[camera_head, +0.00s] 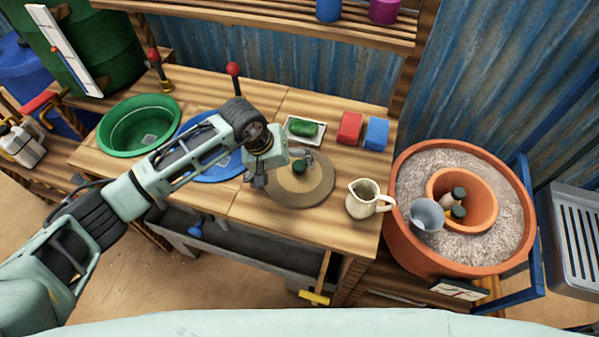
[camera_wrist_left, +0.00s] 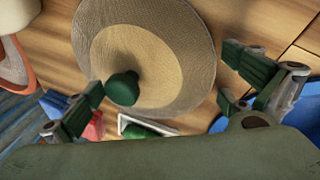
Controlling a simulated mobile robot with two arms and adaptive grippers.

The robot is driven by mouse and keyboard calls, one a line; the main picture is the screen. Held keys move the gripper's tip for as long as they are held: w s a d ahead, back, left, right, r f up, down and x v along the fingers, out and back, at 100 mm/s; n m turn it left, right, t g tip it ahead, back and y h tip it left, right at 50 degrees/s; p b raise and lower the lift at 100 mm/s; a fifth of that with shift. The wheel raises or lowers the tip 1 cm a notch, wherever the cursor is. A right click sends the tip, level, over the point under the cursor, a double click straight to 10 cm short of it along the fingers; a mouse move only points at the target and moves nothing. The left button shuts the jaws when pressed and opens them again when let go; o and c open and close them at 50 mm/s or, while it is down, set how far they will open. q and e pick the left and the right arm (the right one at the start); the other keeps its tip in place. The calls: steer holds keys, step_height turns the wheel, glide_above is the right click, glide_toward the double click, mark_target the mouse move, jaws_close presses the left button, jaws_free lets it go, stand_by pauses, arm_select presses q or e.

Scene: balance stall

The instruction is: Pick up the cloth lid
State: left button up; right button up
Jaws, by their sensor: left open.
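The cloth lid (camera_head: 312,191) is a round tan-brown disc with a lighter middle and a dark green knob (camera_head: 299,167). It lies flat on the wooden table. My left gripper (camera_head: 282,170) is open over the lid's back left part, close to the knob. In the left wrist view, the lid (camera_wrist_left: 185,35) fills the upper middle, and its green knob (camera_wrist_left: 123,88) shows between the open fingers, nearer the left one. The fingers are apart from the knob. What lies under the lid is hidden. My right gripper is not in view.
A cream jug (camera_head: 366,200) stands right of the lid. A white tray with a green item (camera_head: 305,129), a red block (camera_head: 349,128) and a blue block (camera_head: 376,133) lie behind. A green basin (camera_head: 140,125) and blue basin (camera_head: 216,170) sit left. A large clay pot (camera_head: 405,250) stands right.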

arm_select(q)
steer(key=shift+c, duration=0.5)
steer(key=c, duration=0.9)
